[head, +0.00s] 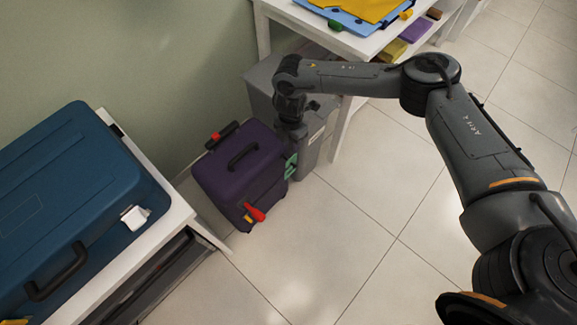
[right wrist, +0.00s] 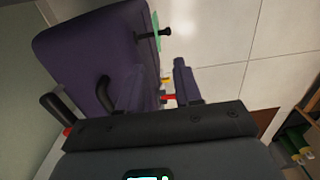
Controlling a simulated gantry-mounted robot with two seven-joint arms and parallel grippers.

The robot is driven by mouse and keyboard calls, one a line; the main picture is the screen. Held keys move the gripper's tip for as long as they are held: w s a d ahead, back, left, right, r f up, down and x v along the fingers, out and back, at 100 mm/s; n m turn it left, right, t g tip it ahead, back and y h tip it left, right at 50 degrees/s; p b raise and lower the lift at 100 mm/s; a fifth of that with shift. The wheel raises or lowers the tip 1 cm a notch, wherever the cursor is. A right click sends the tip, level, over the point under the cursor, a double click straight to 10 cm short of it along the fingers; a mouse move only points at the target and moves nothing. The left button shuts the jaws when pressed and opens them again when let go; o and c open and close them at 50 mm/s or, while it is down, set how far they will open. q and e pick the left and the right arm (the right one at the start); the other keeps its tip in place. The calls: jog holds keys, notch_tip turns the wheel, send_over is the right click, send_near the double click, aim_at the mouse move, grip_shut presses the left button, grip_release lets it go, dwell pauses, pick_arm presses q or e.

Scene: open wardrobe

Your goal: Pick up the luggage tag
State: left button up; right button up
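A green, flat piece that looks like the luggage tag (head: 291,165) is at the right side of a purple suitcase (head: 232,182). In the right wrist view the green piece (right wrist: 155,30) shows as a thin strip at the suitcase edge, beside a black knob. My right gripper (head: 294,140) reaches down beside the suitcase, close to the green piece. Its two fingers (right wrist: 158,85) stand apart with a gap between them, and I see nothing held. In the head view the fingers are mostly hidden. My left gripper is not in view.
The suitcase has a black handle and a red piece (head: 255,212) low on its front. A grey box (head: 312,150) stands close behind my right gripper. A blue case (head: 70,190) lies on a white bench at left. White shelving is at the top. The tiled floor (head: 330,235) is clear.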

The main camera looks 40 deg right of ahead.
jog(key=f+b, duration=0.2)
jog(key=f, duration=0.2)
jog(key=f+b, duration=0.3)
jog(key=f, duration=0.2)
jog(key=shift+w+d, duration=0.15)
jog(key=shift+w, duration=0.05)
jog(key=shift+f+b, duration=0.3)
jog(key=shift+f, duration=0.35)
grip_shut()
